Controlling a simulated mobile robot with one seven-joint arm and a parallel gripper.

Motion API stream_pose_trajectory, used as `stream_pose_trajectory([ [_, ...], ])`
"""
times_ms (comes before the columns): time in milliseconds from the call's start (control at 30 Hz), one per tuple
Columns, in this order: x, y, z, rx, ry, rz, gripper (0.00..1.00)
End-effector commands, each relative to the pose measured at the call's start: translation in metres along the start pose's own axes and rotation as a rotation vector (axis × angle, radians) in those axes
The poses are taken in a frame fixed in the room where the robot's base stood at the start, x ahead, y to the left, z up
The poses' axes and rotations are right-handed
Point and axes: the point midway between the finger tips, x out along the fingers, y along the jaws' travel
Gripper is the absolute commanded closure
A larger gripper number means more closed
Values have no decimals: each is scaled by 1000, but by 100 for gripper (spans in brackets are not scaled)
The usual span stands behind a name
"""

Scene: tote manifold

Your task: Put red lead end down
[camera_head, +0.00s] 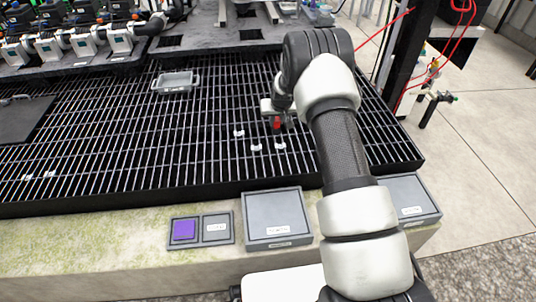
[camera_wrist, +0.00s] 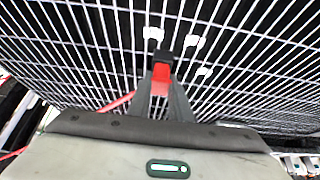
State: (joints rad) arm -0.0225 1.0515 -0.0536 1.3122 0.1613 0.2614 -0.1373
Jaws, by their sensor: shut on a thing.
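My gripper (camera_head: 277,112) is low over the dark grating (camera_head: 215,95), right of its middle. It is shut on the red lead end (camera_wrist: 161,73), a red piece with a black tip. The red lead end also shows in the head view (camera_head: 276,123), just below the fingers. In the wrist view it sits between my two grey fingertips, with the black tip pointing away from them. I cannot tell whether the tip touches the grating.
Several small white pieces, one of them a white clip (camera_head: 256,148), lie on the grating near my gripper. A grey tray (camera_head: 175,82) sits farther left. Grey boxes (camera_head: 277,217) and a purple-square panel (camera_head: 184,230) line the front ledge. A dark post with red cables stands right.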

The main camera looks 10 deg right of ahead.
Motion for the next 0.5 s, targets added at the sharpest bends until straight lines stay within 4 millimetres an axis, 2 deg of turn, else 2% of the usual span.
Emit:
stream_pose_trajectory([
  [333, 50, 0, 27, 2, -1, -1, 100],
  [500, 65, 0, 34, 1, 1, -1, 100],
])
